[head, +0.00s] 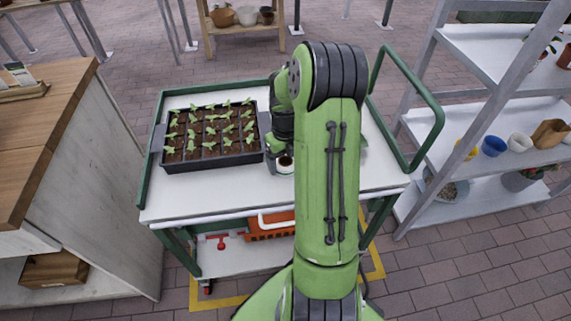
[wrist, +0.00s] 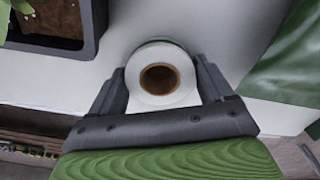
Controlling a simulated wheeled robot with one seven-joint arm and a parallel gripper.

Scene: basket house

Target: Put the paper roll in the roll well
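The paper roll (wrist: 142,82), white with a brown core, stands between the two fingers of my gripper (wrist: 161,78) in the wrist view. The fingers lie against its sides and look shut on it. A thin green arc shows along its far edge; I cannot tell what it belongs to. In the head view the roll (head: 286,170) is by the cart's white top, right of the seedling tray, and my arm partly hides it. I cannot tell whether it touches the surface below. I cannot make out the roll well in either view.
A black seedling tray (head: 262,122) stands on the white cart top (head: 190,205), close left of my gripper. The cart has green rails and a raised green handle (head: 437,118) on the right. A wooden counter (head: 60,95) is left; shelves (head: 480,115) stand right. The cart's front left is clear.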

